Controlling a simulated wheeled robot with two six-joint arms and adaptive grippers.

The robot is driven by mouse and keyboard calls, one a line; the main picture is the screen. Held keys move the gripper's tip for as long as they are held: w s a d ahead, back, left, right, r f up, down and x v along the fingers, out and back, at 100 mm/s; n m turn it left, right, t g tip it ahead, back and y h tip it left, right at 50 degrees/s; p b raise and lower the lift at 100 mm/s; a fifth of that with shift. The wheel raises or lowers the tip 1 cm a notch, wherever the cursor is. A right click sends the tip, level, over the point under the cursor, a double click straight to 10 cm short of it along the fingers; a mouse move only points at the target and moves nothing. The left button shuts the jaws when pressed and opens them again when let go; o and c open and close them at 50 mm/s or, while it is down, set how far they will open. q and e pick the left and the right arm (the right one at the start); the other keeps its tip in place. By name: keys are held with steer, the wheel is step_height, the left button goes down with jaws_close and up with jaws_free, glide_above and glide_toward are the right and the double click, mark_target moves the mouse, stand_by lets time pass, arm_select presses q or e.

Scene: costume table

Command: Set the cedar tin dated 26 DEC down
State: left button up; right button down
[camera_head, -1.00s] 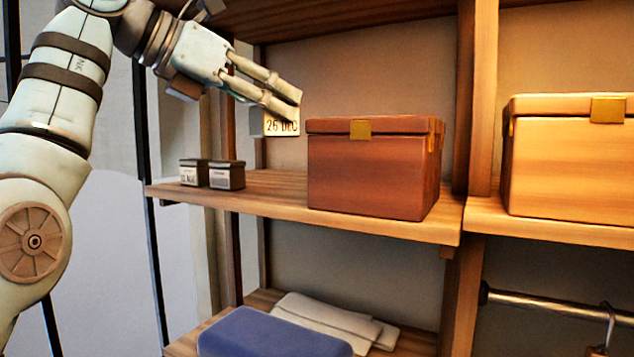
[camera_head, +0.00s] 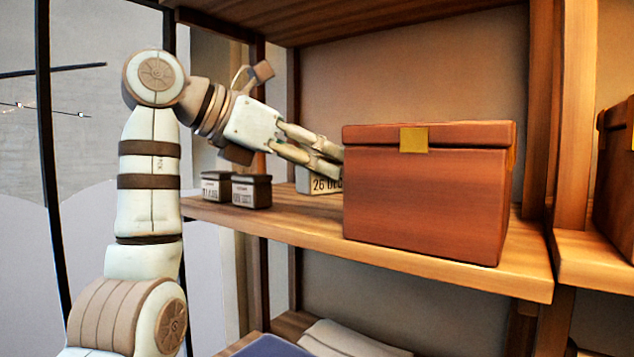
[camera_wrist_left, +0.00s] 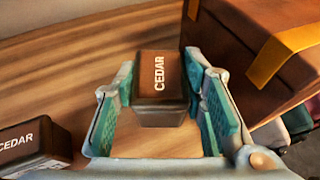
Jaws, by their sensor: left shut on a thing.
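The cedar tin dated 26 DEC (camera_head: 320,184) is low over the upper shelf, beside the left of the large red-brown box. Its pale date label is partly covered by my fingers and the box. In the left wrist view the tin (camera_wrist_left: 158,72) shows a dark brown lid marked CEDAR, upright between the teal finger pads. My left gripper (camera_head: 330,162) is shut on it; the gripper also shows in the left wrist view (camera_wrist_left: 161,86). Whether the tin's base touches the shelf I cannot tell. My right gripper is not in view.
The red-brown box (camera_head: 425,205) with a gold clasp stands close to the right of the tin. Two small dark labelled tins (camera_head: 252,191) (camera_head: 216,187) stand on the shelf (camera_head: 300,228) to the left; one marked CEDAR shows in the left wrist view (camera_wrist_left: 25,145). Folded cloth (camera_head: 350,338) lies below.

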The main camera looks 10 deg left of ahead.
mark_target(301, 177)
arm_select(q)
steer(key=f, duration=0.1)
steer(key=w+f, duration=0.1)
steer(key=f, duration=0.1)
steer(key=shift+f, duration=0.25)
steer(key=shift+w+f, duration=0.1)
steer(key=shift+w, duration=0.05)
steer(key=shift+s, duration=0.4)
steer(key=o, duration=1.2)
steer(key=shift+c, duration=0.2)
steer(key=shift+o, duration=0.2)
steer(key=shift+w, duration=0.15)
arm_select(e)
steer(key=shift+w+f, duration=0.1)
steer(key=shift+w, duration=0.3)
